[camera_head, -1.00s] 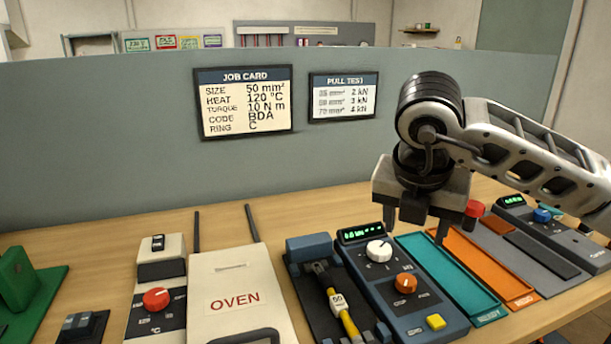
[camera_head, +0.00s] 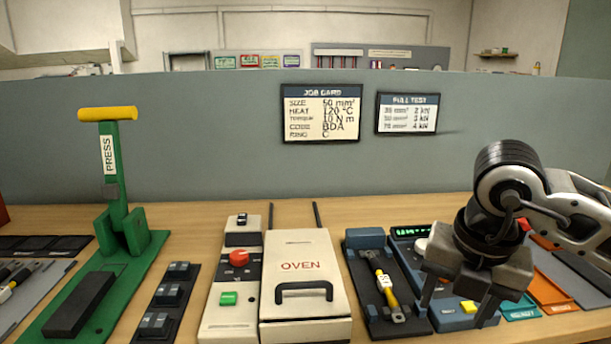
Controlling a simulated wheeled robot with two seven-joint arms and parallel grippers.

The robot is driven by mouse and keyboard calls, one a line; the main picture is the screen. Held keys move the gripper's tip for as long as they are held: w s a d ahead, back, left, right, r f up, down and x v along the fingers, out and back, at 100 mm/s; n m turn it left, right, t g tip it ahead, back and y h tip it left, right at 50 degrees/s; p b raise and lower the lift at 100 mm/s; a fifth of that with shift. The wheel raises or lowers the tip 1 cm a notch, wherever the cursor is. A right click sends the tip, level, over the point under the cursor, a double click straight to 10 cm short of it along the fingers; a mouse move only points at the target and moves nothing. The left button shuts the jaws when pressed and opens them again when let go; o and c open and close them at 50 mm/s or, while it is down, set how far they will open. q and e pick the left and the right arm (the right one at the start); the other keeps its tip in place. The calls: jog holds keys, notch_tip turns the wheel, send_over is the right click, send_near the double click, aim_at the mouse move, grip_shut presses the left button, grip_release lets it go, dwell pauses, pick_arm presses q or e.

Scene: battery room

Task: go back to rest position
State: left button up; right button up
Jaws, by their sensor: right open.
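My right gripper (camera_head: 455,305) hangs from my right arm at the right of the head view. I cannot tell whether the fingers touch the box. My left gripper is not in view.
A green press (camera_head: 122,200) with a yellow handle stands at left. A grey partition (camera_head: 220,140) stands behind.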

jog(key=s+a+f+n+g+y, duration=0.25)
jog(key=s+a+y, duration=0.25)
jog(key=a, duration=0.3)
jog(key=s+a+f+n+g+y, duration=0.1)
jog(key=s+a+n+g+y, duration=0.2)
jog(key=a, duration=0.5)
jog(key=s+a+r+m+y, duration=0.2)
jog(key=a+r+m+y, duration=0.35)
jog(key=y, duration=0.75)
jog(key=w+d+f+m+t+h, duration=0.4)
jog(key=d+f+m+t+h, duration=0.15)
jog(key=m+t, duration=0.5)
jog(key=w+d+f+m+t+h, duration=0.4)
jog(key=w+f+m+t+h, duration=0.15)
jog(key=m+t, duration=0.55)
jog(key=s+d+f+m+g+h, duration=0.3)
jog(key=s+f, duration=0.3)
jog(key=f, duration=0.4)
jog(key=s+d+f+m+g+h, duration=0.3)
jog(key=s+f, duration=0.3)
jog(key=f, duration=0.4)
jog(key=shift+s+d+f+g+h, duration=0.2)
jog(key=shift+d+g+h, duration=0.15)
jog(key=shift+g, duration=0.55)
